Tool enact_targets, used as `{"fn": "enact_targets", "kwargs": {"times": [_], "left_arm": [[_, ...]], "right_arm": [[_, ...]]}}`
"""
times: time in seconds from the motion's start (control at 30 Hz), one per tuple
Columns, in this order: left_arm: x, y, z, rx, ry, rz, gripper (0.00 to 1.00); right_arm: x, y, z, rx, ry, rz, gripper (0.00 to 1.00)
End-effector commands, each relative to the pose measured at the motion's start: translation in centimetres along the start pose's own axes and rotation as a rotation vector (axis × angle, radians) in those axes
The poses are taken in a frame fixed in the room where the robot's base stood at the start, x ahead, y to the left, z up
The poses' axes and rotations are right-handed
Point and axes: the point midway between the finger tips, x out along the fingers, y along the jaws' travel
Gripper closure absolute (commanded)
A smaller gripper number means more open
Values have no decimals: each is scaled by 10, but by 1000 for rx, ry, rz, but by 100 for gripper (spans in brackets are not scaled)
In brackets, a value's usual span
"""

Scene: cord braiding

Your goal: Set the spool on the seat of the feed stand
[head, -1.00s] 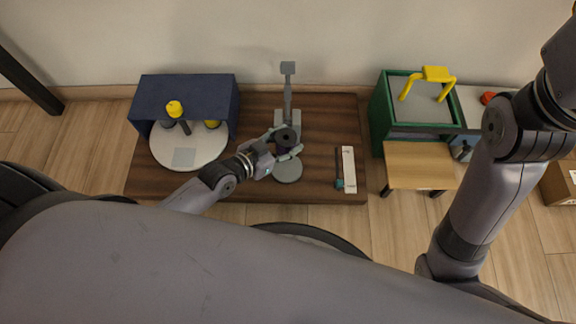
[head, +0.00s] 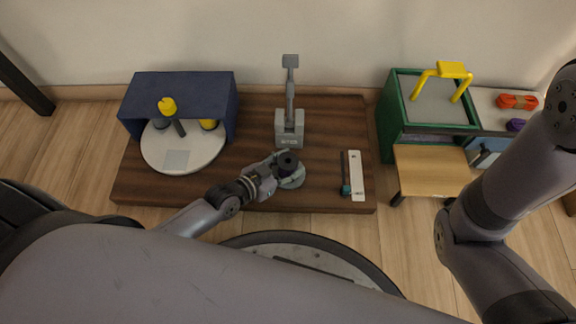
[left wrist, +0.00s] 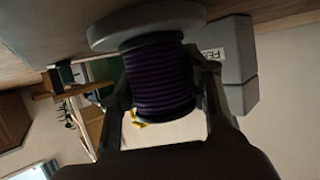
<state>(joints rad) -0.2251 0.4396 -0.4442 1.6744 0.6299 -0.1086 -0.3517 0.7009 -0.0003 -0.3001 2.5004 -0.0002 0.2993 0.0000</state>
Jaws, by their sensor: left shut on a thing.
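The spool (head: 288,163), wound with dark purple cord, is held upright in my left gripper (head: 286,172). In the left wrist view, the spool (left wrist: 158,85) sits between the two fingers of the left gripper (left wrist: 163,100), which are shut on its sides. The feed stand (head: 289,130) is a grey block with a tall post and a round grey seat (head: 298,184) in front. The spool is over the seat. In the wrist view its end meets the seat (left wrist: 140,24) or is very close; I cannot tell whether it touches. My right gripper is out of view.
A white turntable (head: 180,160) under a navy cover (head: 180,92) stands left on the wooden board (head: 250,106). A white strip (head: 356,175) lies right of the stand. A green bin (head: 392,117) with yellow handle and a small wooden table (head: 432,168) are farther right.

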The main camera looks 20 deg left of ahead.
Motion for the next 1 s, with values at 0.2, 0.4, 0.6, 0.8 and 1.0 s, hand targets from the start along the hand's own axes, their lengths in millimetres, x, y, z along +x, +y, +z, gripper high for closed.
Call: {"fn": "enact_targets", "kwargs": {"times": [0.2, 0.4, 0.6, 0.8, 1.0], "left_arm": [[1, 0, 2, 0, 0, 0, 83], [1, 0, 2, -1, -1, 0, 43], [1, 0, 2, -1, 0, 0, 35], [1, 0, 1, -1, 0, 0, 35], [-17, 0, -4, 0, -4, 1, 35]], "right_arm": [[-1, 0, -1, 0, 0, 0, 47], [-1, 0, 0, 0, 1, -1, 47], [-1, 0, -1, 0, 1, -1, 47], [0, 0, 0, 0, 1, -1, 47], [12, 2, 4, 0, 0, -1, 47]]}}
